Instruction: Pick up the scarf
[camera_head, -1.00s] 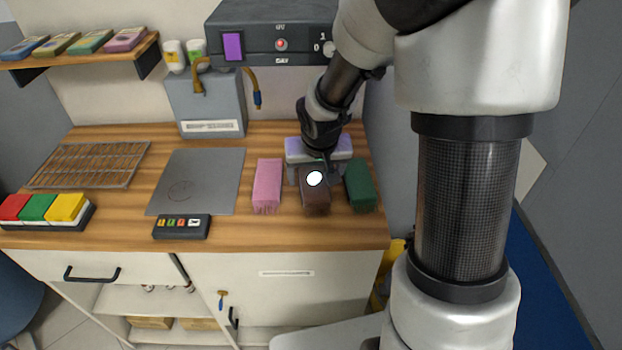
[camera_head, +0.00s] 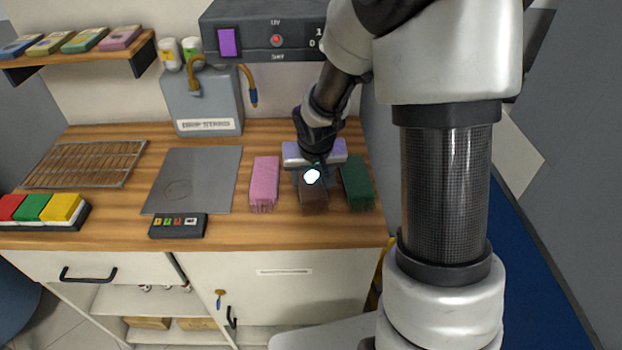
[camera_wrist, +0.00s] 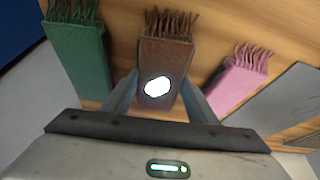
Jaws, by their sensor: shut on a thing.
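A brown folded scarf (camera_head: 314,198) with fringe at one end lies on the wooden counter, between a pink scarf (camera_head: 264,182) and a green scarf (camera_head: 357,182). It has a white spot on top. My gripper (camera_head: 313,174) is down at the scarf's back part. In the wrist view, my gripper (camera_wrist: 159,76) has one finger on each long side of the brown scarf (camera_wrist: 166,57), shut on it. The fringe points away from the gripper. I cannot tell any gap under the scarf. My arm and gripper hide its back end in the head view.
A lilac and white block (camera_head: 294,155) sits just behind the gripper. A grey plate (camera_head: 196,180), a small control box (camera_head: 178,226) and a wire rack (camera_head: 88,163) lie to the left. A dark machine (camera_head: 262,38) hangs above the counter's back.

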